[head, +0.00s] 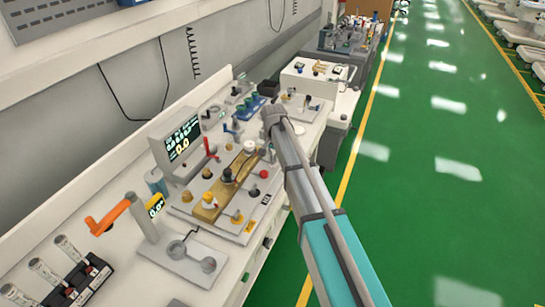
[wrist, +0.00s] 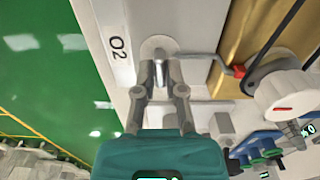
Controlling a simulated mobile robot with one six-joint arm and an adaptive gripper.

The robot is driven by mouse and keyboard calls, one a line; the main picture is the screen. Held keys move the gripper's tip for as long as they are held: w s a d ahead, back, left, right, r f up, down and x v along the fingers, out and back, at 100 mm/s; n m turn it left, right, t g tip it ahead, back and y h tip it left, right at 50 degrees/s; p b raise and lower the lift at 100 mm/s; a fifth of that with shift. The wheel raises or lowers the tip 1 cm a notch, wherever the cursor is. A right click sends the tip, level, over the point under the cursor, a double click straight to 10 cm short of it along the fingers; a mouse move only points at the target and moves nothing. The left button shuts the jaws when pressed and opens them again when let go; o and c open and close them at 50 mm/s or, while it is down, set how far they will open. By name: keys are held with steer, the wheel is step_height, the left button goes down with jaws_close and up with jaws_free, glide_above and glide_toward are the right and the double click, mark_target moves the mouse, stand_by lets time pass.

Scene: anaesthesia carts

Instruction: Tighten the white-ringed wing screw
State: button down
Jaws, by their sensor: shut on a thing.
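In the wrist view, my gripper (wrist: 160,75) is closed at its fingertips on a small pale part. This part stands on a pale round ring (wrist: 157,46) beside the O2 label, and I take it to be the white-ringed wing screw (wrist: 160,67). The fingers hide most of the screw, so its wings and how far it is turned cannot be made out. In the head view, my arm comes in from the lower right over the bench edge. Its wrist hides the screw there.
A white knob with a red mark (wrist: 286,98) and a brass block (wrist: 255,30) are close to the right. A thin metal rod with a red end (wrist: 239,71) runs beside the fingertips. The bench (head: 115,225) carries several fittings and a display (head: 182,137). The green floor (head: 430,170) is clear.

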stand_by(0.4)
steer(key=c, duration=0.7)
jaws_free()
steer(key=shift+r, duration=0.15)
